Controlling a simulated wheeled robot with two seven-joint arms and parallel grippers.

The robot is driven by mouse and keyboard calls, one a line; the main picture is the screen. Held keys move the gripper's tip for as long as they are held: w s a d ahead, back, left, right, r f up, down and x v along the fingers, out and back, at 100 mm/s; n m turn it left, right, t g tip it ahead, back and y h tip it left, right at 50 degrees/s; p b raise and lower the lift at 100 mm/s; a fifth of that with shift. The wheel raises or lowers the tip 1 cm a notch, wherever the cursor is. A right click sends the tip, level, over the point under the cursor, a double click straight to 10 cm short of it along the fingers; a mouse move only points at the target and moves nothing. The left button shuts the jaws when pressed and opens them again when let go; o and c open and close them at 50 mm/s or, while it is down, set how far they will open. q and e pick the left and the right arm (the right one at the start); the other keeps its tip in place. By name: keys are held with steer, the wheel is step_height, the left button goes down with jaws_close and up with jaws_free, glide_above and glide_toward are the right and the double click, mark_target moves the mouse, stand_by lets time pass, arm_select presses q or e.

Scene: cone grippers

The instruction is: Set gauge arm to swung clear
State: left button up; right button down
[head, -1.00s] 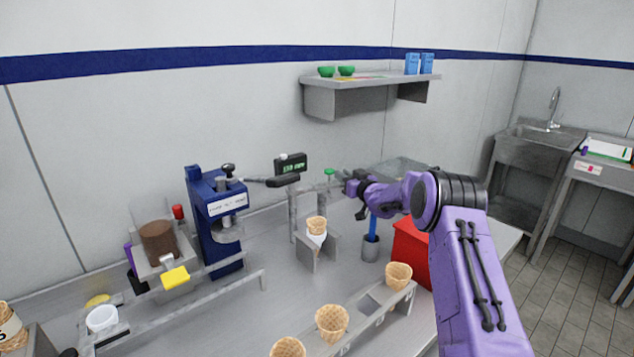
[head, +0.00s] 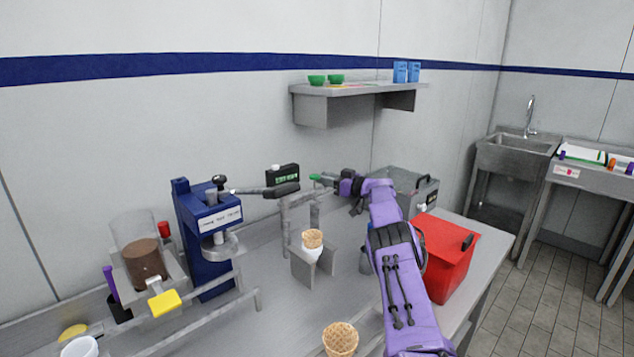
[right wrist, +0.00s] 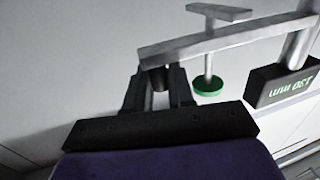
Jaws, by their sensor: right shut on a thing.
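The gauge arm (right wrist: 225,38) is a grey metal bar in the right wrist view. A short rod with a green disc (right wrist: 208,87) hangs from it, and a black display (right wrist: 285,84) sits near its right end. My right gripper (right wrist: 160,78) is shut on the bar near its left end. In the head view my right gripper (head: 343,184) is beside the green disc (head: 318,178), right of the display (head: 283,175). The bar is hard to make out there. My left gripper is not in view.
A blue press (head: 208,240) with a black-handled lever (head: 283,190) stands left of the gauge. A cone (head: 313,239) stands in a metal holder below it. A red box (head: 452,262) and grey bin (head: 405,185) are at right; a shelf (head: 350,92) hangs above.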

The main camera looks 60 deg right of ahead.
steer(key=shift+w+r, duration=0.1)
steer(key=shift+r, duration=0.35)
steer(key=c, duration=1.1)
jaws_free()
steer(key=shift+c, duration=0.2)
steer(key=shift+o, duration=0.2)
steer(key=shift+w+f, duration=0.1)
steer(key=shift+f, duration=0.15)
steer(key=shift+s+d+p, duration=0.1)
steer(key=shift+s+p, duration=0.2)
steer(key=shift+s, duration=0.35)
steer(key=s, duration=0.9)
